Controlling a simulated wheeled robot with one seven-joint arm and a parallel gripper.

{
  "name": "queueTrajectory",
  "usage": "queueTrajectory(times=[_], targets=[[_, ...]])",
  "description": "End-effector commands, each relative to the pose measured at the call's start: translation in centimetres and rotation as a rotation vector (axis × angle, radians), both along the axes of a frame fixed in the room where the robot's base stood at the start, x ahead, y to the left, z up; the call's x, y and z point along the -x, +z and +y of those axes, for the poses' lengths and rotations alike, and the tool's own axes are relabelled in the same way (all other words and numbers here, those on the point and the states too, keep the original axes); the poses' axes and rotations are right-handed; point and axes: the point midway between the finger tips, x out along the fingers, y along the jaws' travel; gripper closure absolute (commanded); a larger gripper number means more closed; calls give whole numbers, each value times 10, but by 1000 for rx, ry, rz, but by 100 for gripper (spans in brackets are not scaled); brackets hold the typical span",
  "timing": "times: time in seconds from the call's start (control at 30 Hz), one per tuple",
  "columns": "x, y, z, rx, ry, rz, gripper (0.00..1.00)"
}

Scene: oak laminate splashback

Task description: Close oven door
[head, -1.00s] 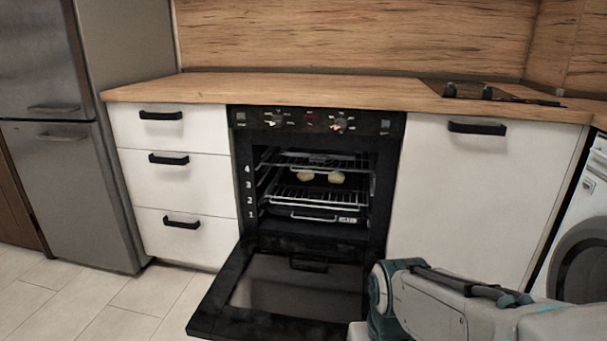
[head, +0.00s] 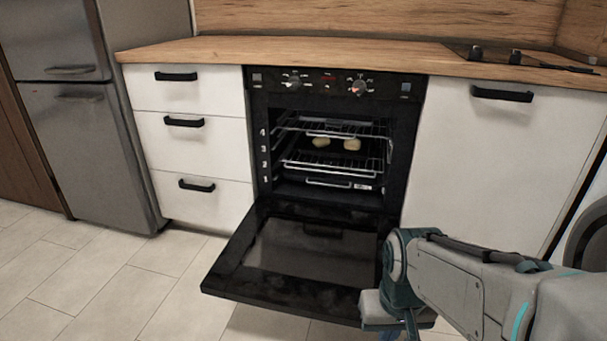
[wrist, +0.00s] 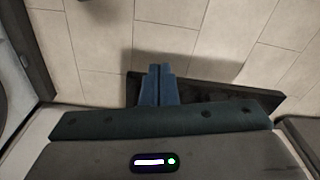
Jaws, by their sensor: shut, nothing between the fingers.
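The oven (head: 335,90) is black and built in below the worktop. Its door (head: 265,288) is hinged at the bottom and hangs open, lowered toward me over the floor. My gripper shows best in the wrist view (wrist: 160,70), with its two blue fingers together and nothing between them. The dark door also shows in the wrist view (wrist: 230,92), partly hidden by my gripper. In the head view my arm covers the door's right front corner. I cannot tell whether my gripper touches the door.
Wire racks (head: 325,165) with two pale food pieces sit inside the oven. White drawers (head: 190,145) stand to the left, beyond them a grey fridge (head: 85,140). A white cabinet (head: 490,160) is right of the oven. The tiled floor (head: 110,275) at front left is clear.

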Motion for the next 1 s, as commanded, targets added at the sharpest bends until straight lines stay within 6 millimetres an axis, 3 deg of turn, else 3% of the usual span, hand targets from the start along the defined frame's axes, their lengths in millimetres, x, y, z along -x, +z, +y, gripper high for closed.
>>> queueTrajectory(times=[0.17, 0.37, 1.0], targets=[[-7, -3, 2, 22, 40, 43, 100], [-30, -20, 7, 120, 181, 182, 100], [-111, -111, 48, 648, 695, 556, 100]])
